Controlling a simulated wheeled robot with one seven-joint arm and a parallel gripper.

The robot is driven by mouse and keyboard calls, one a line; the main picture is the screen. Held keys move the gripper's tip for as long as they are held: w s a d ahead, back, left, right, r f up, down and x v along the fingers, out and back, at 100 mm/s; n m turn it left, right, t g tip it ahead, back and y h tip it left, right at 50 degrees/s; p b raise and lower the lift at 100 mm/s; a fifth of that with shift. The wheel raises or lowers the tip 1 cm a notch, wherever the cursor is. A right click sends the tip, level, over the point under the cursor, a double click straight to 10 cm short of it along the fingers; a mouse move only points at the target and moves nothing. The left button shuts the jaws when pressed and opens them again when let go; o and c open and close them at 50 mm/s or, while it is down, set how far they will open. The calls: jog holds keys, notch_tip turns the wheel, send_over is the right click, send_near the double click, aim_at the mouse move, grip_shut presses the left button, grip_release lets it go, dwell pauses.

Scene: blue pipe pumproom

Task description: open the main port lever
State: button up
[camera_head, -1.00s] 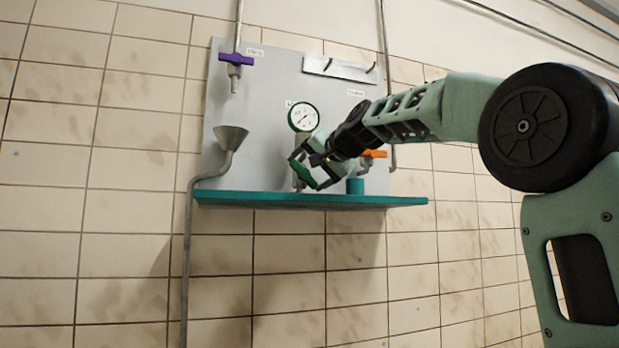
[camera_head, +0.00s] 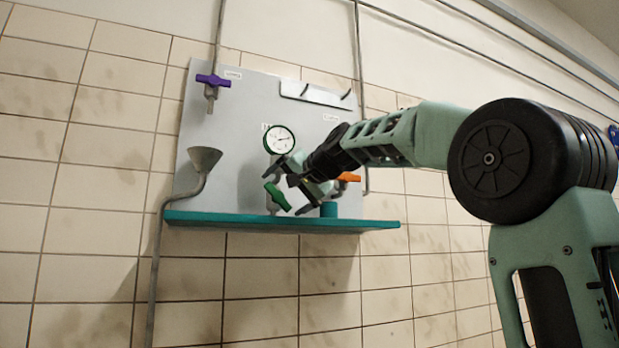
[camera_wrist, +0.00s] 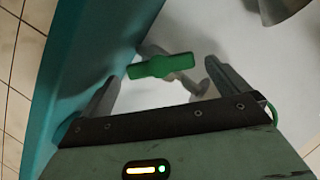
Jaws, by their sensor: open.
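A green lever (camera_head: 277,196) sits below the round gauge on the grey wall panel. In the head view it slants from upper left down to lower right. In the wrist view the green lever (camera_wrist: 160,66) lies crosswise between and ahead of the fingers, with a grey pipe behind it. My gripper (camera_head: 288,186) is open and just to the upper right of the lever. The wrist view shows its two fingers (camera_wrist: 162,74) spread wide and apart from the lever. The panel labels are too small to read, so I cannot tell which one says main port.
A teal shelf (camera_head: 190,217) runs under the lever and shows close by on the left in the wrist view (camera_wrist: 75,65). A gauge (camera_head: 279,139), an orange handle (camera_head: 349,177), a teal cylinder (camera_head: 328,209), a funnel (camera_head: 204,158) and a purple valve (camera_head: 213,80) are around it.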

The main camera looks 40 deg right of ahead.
jog(key=b+v, duration=0.3)
jog(key=v, duration=1.3)
jog(key=shift+s, duration=0.15)
